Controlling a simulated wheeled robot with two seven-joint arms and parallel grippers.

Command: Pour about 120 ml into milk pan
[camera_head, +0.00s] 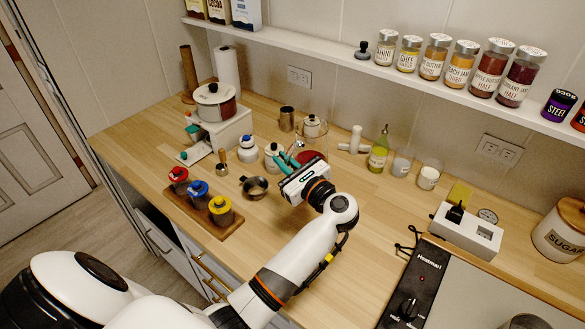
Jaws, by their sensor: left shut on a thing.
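A small open metal pan (255,195) with a short handle sits on the wooden counter; it looks like the milk pan. Its contents cannot be made out. My left gripper (285,161) reaches in just right of and behind the pan. Its teal fingers are shut at a small white lidded vessel (272,153), apparently the thing held. The gripper body hides part of this area, so the grip is not clear. The vessel looks about upright and stands apart from the pan. My right gripper is out of view.
A wooden rack (222,229) with red, blue and yellow-topped jars stands at front left. A white jar (248,153), a glass container (312,137) and an oil bottle (379,153) stand nearby. A lidded pot (214,106) stands behind left. The counter right of my arm has bare room.

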